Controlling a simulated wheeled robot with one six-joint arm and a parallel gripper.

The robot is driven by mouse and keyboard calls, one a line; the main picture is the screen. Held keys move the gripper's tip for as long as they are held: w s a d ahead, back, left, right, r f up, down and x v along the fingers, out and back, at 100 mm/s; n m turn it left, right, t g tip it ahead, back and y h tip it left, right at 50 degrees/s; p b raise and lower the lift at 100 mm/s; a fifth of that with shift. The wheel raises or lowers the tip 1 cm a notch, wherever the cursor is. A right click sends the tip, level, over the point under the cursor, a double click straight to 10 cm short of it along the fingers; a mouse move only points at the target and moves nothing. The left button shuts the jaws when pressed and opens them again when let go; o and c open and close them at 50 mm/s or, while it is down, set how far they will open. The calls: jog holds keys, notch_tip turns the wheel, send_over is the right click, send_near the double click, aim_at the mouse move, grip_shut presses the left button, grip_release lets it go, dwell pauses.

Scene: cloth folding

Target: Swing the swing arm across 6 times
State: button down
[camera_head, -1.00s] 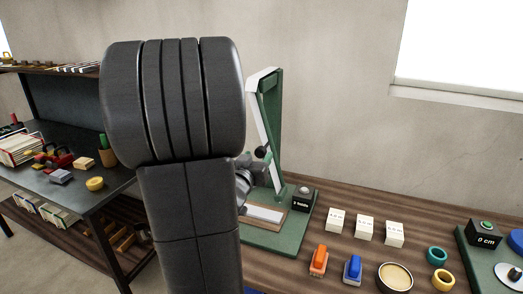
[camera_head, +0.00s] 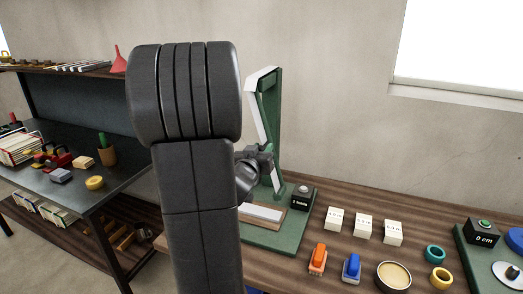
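The swing-arm stand (camera_head: 275,180) is a tall green frame on a green base at the back left of the wooden table. A pale swing arm (camera_head: 260,110) hangs down from its top. Its lower end is hidden at my gripper (camera_head: 266,162), so I see no knob. My gripper is beside that lower end, partly behind my own dark arm. Its fingers are too small and covered to show whether they are open or shut, or whether they hold the arm. A small black counter box (camera_head: 301,199) stands on the base; its label is too small to read surely.
A pale-topped block (camera_head: 262,214) lies on the stand's base. White blocks (camera_head: 364,226), an orange stapler-like item (camera_head: 317,260), a blue one (camera_head: 352,268) and a round tin (camera_head: 394,276) are to the right. A dark workbench (camera_head: 60,190) is at the left.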

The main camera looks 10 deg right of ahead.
jog(key=w+a+m+b, duration=0.3)
jog(key=w+a+m, duration=0.2)
jog(key=a, duration=0.3)
jog(key=shift+w+a+m+h, duration=0.3)
jog(key=shift+w+m, duration=0.1)
jog(key=shift+m, duration=0.5)
jog(key=shift+r, duration=0.15)
jog(key=c, duration=1.1)
grip_release()
jog(key=shift+a, duration=0.15)
jog(key=b+v, duration=0.1)
jog(key=v, duration=1.2)
jog(key=shift+s, duration=0.35)
jog(key=shift+w, duration=0.1)
